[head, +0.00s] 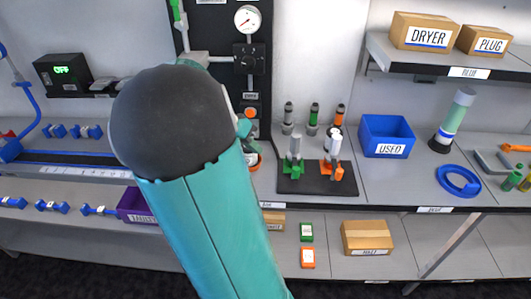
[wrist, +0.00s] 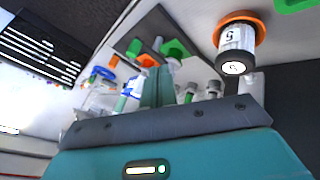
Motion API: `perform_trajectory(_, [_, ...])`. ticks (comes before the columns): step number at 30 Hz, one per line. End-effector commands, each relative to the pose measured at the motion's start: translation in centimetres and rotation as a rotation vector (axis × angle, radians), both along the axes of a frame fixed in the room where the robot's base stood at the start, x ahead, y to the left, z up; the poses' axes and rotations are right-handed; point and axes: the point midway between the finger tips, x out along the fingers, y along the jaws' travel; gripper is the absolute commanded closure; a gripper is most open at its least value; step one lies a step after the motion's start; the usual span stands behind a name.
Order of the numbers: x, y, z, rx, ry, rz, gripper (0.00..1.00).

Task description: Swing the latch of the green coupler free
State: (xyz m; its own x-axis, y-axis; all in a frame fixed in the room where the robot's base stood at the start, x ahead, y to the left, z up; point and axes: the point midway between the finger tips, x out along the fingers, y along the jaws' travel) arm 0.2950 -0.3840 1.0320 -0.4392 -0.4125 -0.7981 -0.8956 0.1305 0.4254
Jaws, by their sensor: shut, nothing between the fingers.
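A green coupler (head: 294,167) stands on a black mat, with a pale upright cylinder above its green base. Green parts, likely the same coupler, show in the wrist view (wrist: 175,48), beyond my fingers. Its latch is too small to make out. My gripper (wrist: 157,78) is shut and empty, its teal fingers pointing toward the bench items. In the head view my arm hides most of the gripper. I cannot tell how far the fingers are from the coupler; no contact shows.
An orange coupler (head: 335,172) stands right beside the green one. Several capped cylinders (head: 314,115) stand behind them. A blue USED bin (head: 387,135) is to the right. In the wrist view, an orange-ringed canister (wrist: 237,42) is close at the upper right.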

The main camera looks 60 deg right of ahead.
Motion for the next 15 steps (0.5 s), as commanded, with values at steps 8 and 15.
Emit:
perform_trajectory(8, [-2.5, -2.1, -4.3, 0.003, 0.005, -0.003, 1.0])
perform_trajectory(15, [-5.1, -3.7, -6.9, 0.001, -0.002, -0.002, 1.0])
